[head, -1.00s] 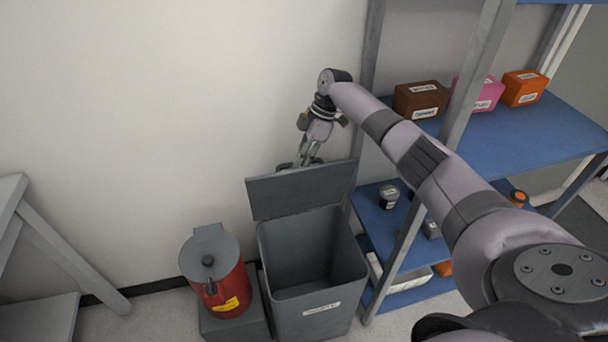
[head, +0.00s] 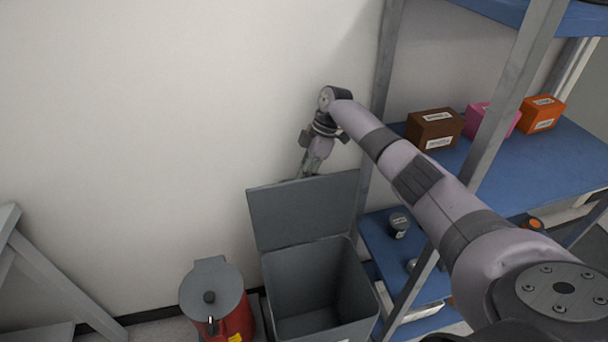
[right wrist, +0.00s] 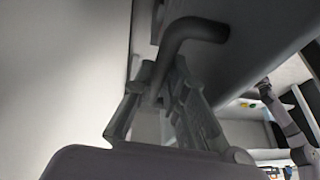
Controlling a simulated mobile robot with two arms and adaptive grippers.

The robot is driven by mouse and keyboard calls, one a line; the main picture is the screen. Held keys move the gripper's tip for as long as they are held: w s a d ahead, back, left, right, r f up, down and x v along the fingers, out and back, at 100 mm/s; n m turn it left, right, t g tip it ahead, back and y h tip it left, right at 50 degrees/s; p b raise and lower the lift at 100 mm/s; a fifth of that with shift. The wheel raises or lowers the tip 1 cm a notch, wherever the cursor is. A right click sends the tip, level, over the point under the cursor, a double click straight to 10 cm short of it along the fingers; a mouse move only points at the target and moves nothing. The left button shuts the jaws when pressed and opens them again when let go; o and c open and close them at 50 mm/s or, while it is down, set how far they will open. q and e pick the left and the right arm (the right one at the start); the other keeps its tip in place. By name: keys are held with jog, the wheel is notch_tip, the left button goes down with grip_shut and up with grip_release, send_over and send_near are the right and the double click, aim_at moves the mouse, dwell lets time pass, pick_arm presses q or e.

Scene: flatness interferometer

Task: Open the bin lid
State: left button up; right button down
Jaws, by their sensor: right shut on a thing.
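The grey bin (head: 318,290) stands on the floor against the wall. Its lid (head: 303,210) is raised and stands up from the back rim, so the dark empty inside shows. My right gripper (head: 309,165) is behind the lid's top edge, its fingertips partly hidden by it. In the right wrist view, my right gripper (right wrist: 168,78) is shut on the grey bar handle (right wrist: 185,38) of the lid (right wrist: 255,35). My left gripper is out of view.
A red canister with a grey top (head: 211,288) stands close left of the bin. A blue-shelved rack (head: 530,145) with brown, pink and orange boxes stands close on the right. A grey frame (head: 60,270) is at the far left. The wall is right behind.

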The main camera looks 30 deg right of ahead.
jog(key=c, duration=2.1)
grip_release()
jog(key=shift+w+d+f, duration=0.2)
jog(key=shift+w, duration=0.05)
jog(key=o, duration=0.3)
jog(key=shift+w+f, duration=0.3)
jog(key=shift+w, duration=0.15)
jog(key=shift+o, duration=1)
jog(key=shift+w, duration=0.1)
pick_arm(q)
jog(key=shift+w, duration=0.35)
pick_arm(e)
jog(key=shift+r, duration=0.15)
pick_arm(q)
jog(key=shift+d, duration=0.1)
pick_arm(e)
jog(key=v, duration=1.1)
jog(key=shift+d+r, duration=0.2)
jog(key=shift+r, duration=0.15)
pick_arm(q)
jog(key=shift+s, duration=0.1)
pick_arm(e)
jog(key=shift+s+a+f, duration=0.1)
jog(key=shift+s, duration=0.1)
